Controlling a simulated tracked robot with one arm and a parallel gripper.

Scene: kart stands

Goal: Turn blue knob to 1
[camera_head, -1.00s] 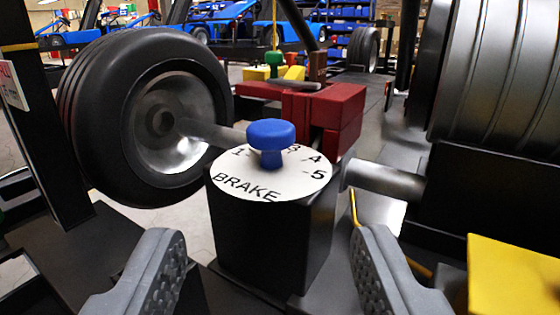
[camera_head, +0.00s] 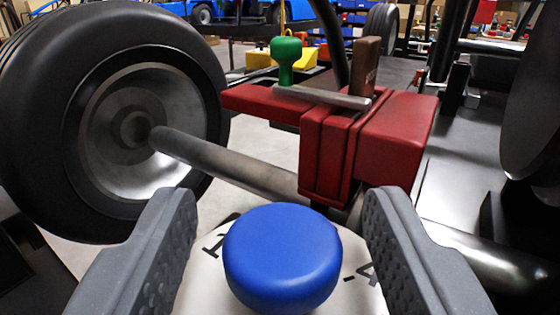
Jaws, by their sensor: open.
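The blue knob (camera_head: 282,258) is large at the bottom centre, a round flat-topped cap over a white dial (camera_head: 205,285). Its cap hides much of the dial. A "1" shows to the left of the knob and a "4" to its right. I cannot tell where the knob points. My gripper (camera_head: 278,215) is open, with one grey textured finger on each side of the knob. Gaps show between both fingers and the knob, so neither appears to touch it.
A black tyre (camera_head: 45,120) with a metal rim stands at the left, its axle (camera_head: 230,165) running behind the knob. A red vise-like block (camera_head: 395,145) stands just beyond the dial. A green knob (camera_head: 287,55) is farther back. A metal shaft (camera_head: 480,260) lies at the right.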

